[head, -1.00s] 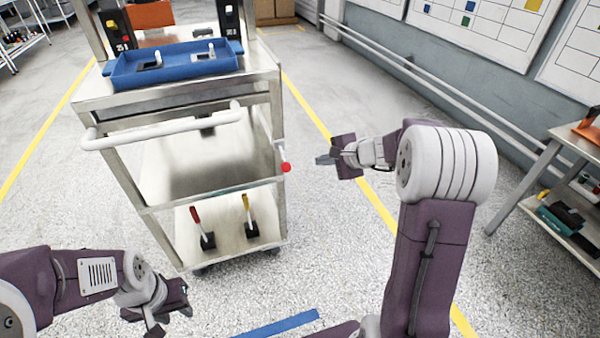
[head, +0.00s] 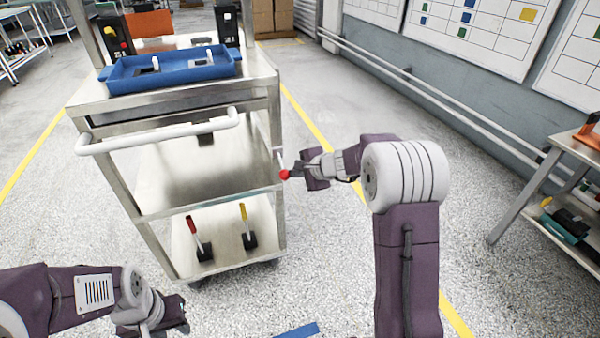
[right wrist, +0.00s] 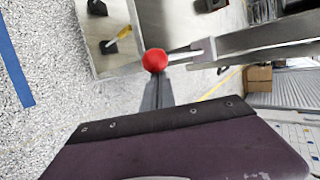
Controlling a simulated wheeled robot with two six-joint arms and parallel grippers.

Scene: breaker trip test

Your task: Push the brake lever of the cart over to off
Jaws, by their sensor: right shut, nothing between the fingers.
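The cart (head: 110,176) is a metal trolley with a white push handle (head: 160,133). Its brake lever has a red ball knob (head: 285,174) at the cart's right side. My right gripper (head: 294,172) is shut and empty, with its fingertips right at the knob. In the right wrist view the red knob (right wrist: 155,60) appears just beyond the tips of the closed fingers (right wrist: 158,88); I cannot tell whether they touch. A pale lever arm (right wrist: 190,56) runs from the knob toward the cart frame. My left gripper (head: 165,318) is low at the left, away from the cart; its jaw state is unclear.
A blue tray (head: 172,72) sits on the cart top. Red-handled (head: 195,232) and yellow-handled (head: 244,214) levers stand on the lower shelf. A workbench (head: 560,146) is at the right. The floor between cart and bench is clear.

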